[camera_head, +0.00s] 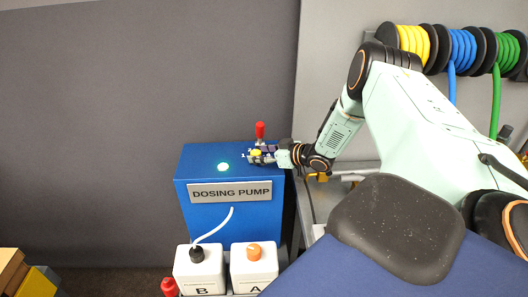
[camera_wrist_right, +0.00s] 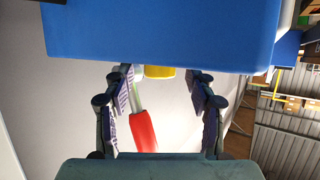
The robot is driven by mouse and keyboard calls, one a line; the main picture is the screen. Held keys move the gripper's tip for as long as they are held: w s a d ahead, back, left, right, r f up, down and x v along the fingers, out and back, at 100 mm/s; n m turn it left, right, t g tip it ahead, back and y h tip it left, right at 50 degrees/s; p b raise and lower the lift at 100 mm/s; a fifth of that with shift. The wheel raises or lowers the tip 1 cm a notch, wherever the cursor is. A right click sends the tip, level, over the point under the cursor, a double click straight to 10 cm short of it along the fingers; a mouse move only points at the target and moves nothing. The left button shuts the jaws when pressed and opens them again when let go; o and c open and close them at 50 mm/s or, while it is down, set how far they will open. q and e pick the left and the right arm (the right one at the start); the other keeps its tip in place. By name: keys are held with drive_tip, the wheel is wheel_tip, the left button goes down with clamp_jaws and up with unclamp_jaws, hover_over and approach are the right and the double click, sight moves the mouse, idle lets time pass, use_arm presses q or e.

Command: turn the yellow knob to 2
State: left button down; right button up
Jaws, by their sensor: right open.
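The yellow knob (camera_head: 256,153) sits on top of the blue dosing pump (camera_head: 230,216), at its right side. In the right wrist view the yellow knob (camera_wrist_right: 159,72) shows between the fingers, against the edge of the blue pump body (camera_wrist_right: 160,35). My right gripper (camera_head: 262,155) is open at the knob, with a finger on either side; I cannot tell whether they touch it. A red-handled lever (camera_head: 260,130) stands just behind the knob. It also shows in the wrist view (camera_wrist_right: 142,130). My left gripper is not in view.
Yellow, blue and green hose reels (camera_head: 463,50) hang at the upper right. The grey wall behind the pump is bare.

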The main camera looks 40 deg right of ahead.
drive_tip(key=shift+a, duration=0.1)
drive_tip(key=shift+a+r+m+h, duration=0.1)
drive_tip(key=shift+m+h, duration=0.4)
drive_tip(key=shift+h, duration=0.1)
drive_tip(key=shift+a+m+h+p, duration=0.25)
drive_tip(key=shift+m+h+p, duration=0.3)
drive_tip(key=shift+m+h, duration=0.85)
drive_tip(key=shift+h, duration=0.2)
